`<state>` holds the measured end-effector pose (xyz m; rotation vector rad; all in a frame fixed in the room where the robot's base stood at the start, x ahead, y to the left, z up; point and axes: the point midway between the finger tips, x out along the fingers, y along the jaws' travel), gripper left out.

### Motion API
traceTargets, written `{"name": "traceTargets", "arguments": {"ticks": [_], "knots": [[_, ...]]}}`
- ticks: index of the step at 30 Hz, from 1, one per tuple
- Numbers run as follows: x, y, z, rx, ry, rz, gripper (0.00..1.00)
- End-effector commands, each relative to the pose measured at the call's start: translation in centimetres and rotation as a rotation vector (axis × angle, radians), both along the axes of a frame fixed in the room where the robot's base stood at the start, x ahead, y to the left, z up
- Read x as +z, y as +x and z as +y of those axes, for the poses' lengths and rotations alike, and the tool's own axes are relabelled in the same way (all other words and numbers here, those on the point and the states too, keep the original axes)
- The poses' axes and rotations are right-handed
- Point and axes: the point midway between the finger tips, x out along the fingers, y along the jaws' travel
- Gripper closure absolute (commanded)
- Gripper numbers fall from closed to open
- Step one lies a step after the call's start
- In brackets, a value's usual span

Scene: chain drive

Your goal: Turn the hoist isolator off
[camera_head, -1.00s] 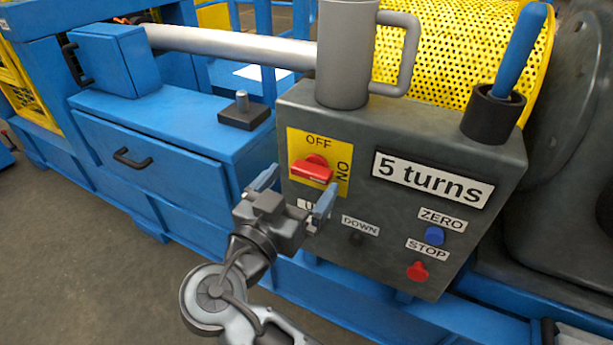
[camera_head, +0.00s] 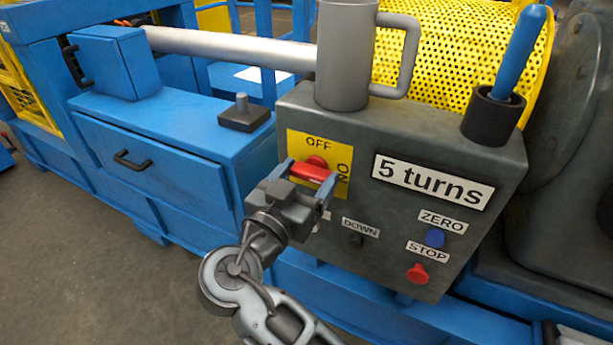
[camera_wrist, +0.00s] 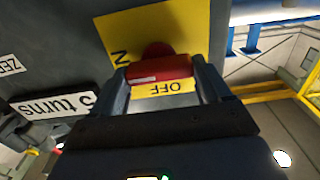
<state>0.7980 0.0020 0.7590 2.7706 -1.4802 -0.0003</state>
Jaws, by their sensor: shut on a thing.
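The hoist isolator is a red rotary handle (camera_head: 311,171) on a yellow plate (camera_head: 297,145) marked OFF at the top and ON at the right side. The handle's bar lies roughly level, pointing toward the ON side. My gripper (camera_head: 307,175) reaches the handle from below left, with its fingers at the two ends of the red bar. In the wrist view the red handle (camera_wrist: 160,68) sits between my two fingers, which touch or nearly cover its ends. My gripper is shut on it. The ON label is partly hidden in the wrist view.
The grey control box (camera_head: 330,235) carries a "5 turns" display (camera_head: 432,181), a blue ZERO button (camera_head: 435,238), a red STOP button (camera_head: 417,273) and a DOWN button (camera_head: 355,241). A grey mug (camera_head: 346,55) and a black cup (camera_head: 492,113) with a blue handle stand on top.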

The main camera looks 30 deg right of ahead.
Motion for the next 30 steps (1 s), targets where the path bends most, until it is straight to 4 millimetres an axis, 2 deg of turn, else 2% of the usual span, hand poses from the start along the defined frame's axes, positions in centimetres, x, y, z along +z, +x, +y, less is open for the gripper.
{"name": "traceTargets", "arguments": {"ticks": [1, 4, 14, 20, 30], "knots": [[0.02, 0.05, -0.07, -0.001, 0.001, -0.001, 0.44], [0.02, 0.06, -0.09, -0.001, 0.001, -0.001, 0.54], [0.16, 0.10, -0.13, -0.001, -0.026, 0.038, 0.54], [0.27, 0.15, -0.14, -0.002, -0.090, 0.135, 0.54], [0.42, 0.29, -0.04, -0.001, -0.261, 0.391, 0.54]]}}
